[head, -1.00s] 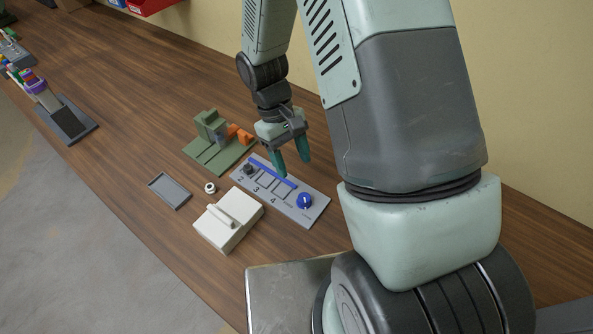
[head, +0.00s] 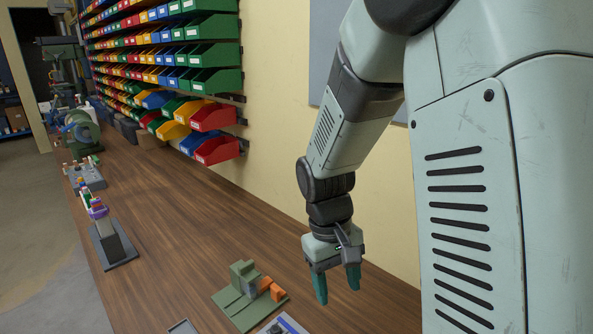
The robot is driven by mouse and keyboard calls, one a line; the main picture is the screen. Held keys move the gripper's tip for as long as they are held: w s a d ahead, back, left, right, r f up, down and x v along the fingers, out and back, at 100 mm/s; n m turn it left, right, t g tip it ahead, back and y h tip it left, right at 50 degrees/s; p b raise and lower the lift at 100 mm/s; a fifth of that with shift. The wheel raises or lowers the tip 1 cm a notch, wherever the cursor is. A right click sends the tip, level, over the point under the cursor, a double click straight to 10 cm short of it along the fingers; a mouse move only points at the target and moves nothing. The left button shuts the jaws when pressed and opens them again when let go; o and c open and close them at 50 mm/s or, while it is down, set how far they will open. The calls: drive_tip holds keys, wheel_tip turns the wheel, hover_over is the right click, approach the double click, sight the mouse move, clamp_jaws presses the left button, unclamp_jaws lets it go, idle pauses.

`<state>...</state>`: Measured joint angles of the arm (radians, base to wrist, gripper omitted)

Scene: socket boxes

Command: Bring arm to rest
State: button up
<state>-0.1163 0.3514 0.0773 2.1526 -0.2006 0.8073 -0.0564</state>
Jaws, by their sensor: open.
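My gripper (head: 337,286) hangs from the arm at the right of the head view, its teal fingers pointing down. The fingers are apart with nothing between them. It is above the wooden bench (head: 190,240), to the right of a green fixture (head: 243,290) that has an orange part (head: 271,288) on it. The grey panel (head: 284,325) is cut off by the bottom edge, so most of it is out of view.
A grey tray (head: 183,327) shows only its corner at the bottom edge. A dark stand (head: 112,244) with a purple-topped piece is on the left. Colourful bins (head: 213,118) line the wall behind. The bench between the stand and the green fixture is clear.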

drive_tip(key=s+d+r+m+t, duration=0.1)
drive_tip(key=s+r+m+t, duration=0.1)
drive_tip(key=s+r, duration=0.5)
drive_tip(key=s+d+r+m+t+y, duration=0.1)
drive_tip(key=s+r+t, duration=0.4)
drive_tip(key=r, duration=0.8)
drive_tip(key=s+d+m, duration=0.1)
drive_tip(key=s, duration=0.2)
drive_tip(key=shift+d+y, duration=0.3)
drive_tip(key=shift+w+r, duration=0.1)
